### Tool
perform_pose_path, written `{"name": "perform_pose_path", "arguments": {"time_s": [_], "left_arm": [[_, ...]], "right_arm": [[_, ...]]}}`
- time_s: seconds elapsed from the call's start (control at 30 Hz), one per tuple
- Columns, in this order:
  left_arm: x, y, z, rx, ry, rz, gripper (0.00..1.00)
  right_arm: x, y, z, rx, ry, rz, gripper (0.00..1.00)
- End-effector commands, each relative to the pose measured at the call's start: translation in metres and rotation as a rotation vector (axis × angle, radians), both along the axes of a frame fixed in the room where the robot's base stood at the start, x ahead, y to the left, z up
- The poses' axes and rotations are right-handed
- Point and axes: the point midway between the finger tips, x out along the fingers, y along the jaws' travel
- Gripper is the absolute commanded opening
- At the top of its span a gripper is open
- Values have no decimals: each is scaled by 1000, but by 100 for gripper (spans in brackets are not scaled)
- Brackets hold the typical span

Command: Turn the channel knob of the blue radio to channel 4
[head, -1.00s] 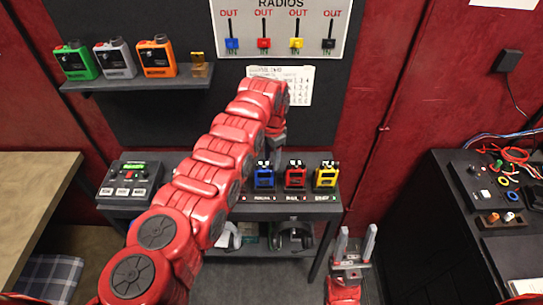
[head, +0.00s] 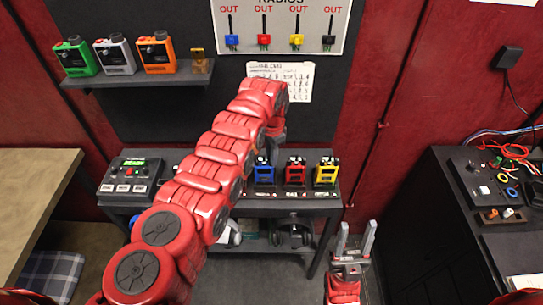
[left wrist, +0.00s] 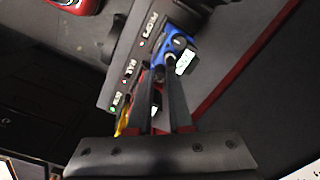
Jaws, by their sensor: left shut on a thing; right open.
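The blue radio (head: 264,173) stands in a dock on the table below the wall board, left of the red radio (head: 295,170) and the yellow radio (head: 326,171). My left gripper (head: 266,155) reaches down over the blue radio's top. In the left wrist view its fingers (left wrist: 168,62) are close together at the blue radio (left wrist: 184,44), shut on what looks like the knob; the fingers hide it and its channel setting cannot be read. A small lit display shows beside them. My right gripper (head: 355,240) is open and empty, low in front of the table's right end.
A shelf (head: 135,78) at upper left holds green, grey and orange radios. A control box (head: 130,178) with a lit screen sits at the table's left. A dark bench (head: 440,220) with wires stands at right.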

Motion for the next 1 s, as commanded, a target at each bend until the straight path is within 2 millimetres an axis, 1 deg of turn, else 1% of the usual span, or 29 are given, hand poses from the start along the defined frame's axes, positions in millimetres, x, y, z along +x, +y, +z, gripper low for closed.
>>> {"name": "perform_pose_path", "arguments": {"time_s": [0.4,0.57,0.77,1.0], "left_arm": [[1,0,0,-1,-3,-44,0],[1,1,-2,0,-2,-79,0],[0,1,-5,0,-1,-179,0],[1,1,-7,0,-6,-396,0]], "right_arm": [[0,0,-8,0,0,0,50],[0,0,-14,0,0,0,50],[0,0,-33,0,0,0,50],[0,0,-71,0,0,0,50]]}}
